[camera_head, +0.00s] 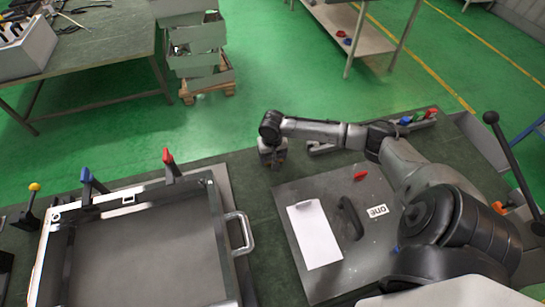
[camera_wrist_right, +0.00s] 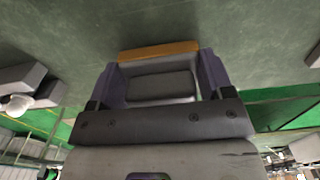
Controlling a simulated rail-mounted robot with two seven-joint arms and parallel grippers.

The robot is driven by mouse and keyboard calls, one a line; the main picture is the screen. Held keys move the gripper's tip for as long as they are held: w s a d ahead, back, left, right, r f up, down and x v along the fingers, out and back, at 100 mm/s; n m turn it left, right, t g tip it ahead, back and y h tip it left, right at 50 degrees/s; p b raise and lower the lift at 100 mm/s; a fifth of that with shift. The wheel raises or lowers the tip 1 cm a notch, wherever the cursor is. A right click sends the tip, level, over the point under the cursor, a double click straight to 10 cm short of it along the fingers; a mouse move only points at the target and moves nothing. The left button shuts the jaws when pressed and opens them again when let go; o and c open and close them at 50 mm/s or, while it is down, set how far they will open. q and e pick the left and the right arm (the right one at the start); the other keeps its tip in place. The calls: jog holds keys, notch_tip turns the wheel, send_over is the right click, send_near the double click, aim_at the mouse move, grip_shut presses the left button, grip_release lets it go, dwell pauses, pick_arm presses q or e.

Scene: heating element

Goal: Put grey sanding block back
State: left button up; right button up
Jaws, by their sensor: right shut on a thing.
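My right gripper (camera_head: 272,163) is at the far edge of the workbench, near the middle of the head view, pointing down. In the right wrist view, the gripper (camera_wrist_right: 160,80) is shut on the grey sanding block (camera_wrist_right: 160,87), which sits between the two fingers. An orange-brown strip (camera_wrist_right: 157,50) runs along the block's outer side. In the head view the block is mostly hidden by the gripper, and I cannot tell whether it touches the bench. My left gripper is not in view.
A metal frame tray (camera_head: 140,250) with a handle (camera_head: 240,232) and blue and red clamps stands at left. A grey plate with white paper (camera_head: 315,235) and a black handle (camera_head: 350,217) lies right of centre. A rail with coloured clamps (camera_head: 420,121) is at the back right.

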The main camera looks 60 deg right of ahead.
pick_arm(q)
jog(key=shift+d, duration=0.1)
pick_arm(e)
jog(key=shift+f, duration=0.3)
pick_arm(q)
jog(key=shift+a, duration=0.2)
pick_arm(e)
jog(key=o, duration=0.9)
jog(key=shift+f, duration=0.15)
pick_arm(q)
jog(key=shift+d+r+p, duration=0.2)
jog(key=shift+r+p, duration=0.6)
jog(key=shift+p, duration=0.05)
pick_arm(e)
notch_tip(320, 180, up, 11)
jog(key=shift+r, duration=0.55)
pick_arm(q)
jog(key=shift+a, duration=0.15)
pick_arm(e)
jog(key=shift+r, duration=0.1)
